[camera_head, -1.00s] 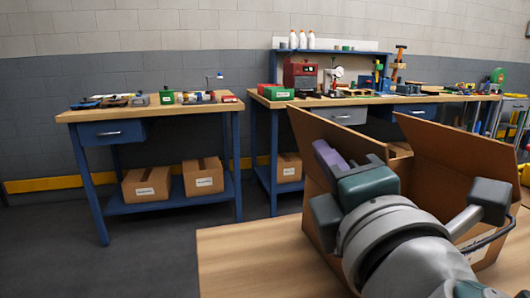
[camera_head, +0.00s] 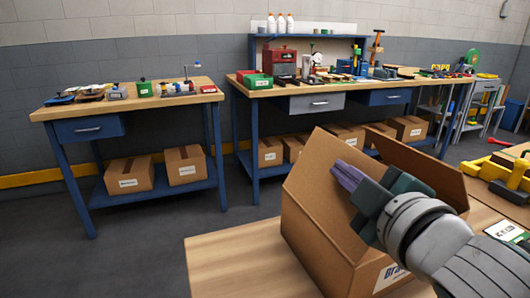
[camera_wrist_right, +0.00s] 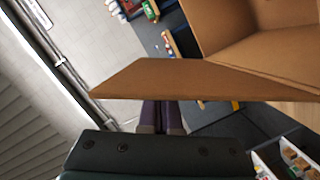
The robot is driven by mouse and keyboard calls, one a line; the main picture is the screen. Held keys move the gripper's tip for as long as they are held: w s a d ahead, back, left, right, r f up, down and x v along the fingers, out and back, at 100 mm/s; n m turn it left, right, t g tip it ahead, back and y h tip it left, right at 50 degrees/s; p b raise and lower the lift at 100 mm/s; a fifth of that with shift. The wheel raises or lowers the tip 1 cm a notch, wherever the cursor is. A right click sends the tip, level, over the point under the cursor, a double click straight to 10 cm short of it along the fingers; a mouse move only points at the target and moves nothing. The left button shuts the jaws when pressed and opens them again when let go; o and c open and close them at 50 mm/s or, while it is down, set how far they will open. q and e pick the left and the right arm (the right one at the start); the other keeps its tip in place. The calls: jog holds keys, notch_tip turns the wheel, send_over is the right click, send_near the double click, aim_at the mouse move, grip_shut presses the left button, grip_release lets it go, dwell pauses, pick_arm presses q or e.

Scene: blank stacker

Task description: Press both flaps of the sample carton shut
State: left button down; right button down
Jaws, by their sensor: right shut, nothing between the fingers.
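The brown sample carton (camera_head: 318,245) stands on a wooden table, with printing low on its near side. My left gripper is not in view.
The near table (camera_head: 235,262) is bare left of the carton. A label card (camera_head: 503,231) lies to the right. Workbenches with tools (camera_head: 135,95) and boxed shelves stand behind, beyond open floor. Yellow equipment (camera_head: 505,172) stands at the right.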

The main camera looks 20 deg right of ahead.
jog(key=shift+d+m, duration=0.25)
jog(key=shift+m, duration=0.05)
jog(key=shift+w+d+f+p, duration=0.1)
jog(key=shift+d+f+p, duration=0.25)
jog(key=shift+d, duration=0.15)
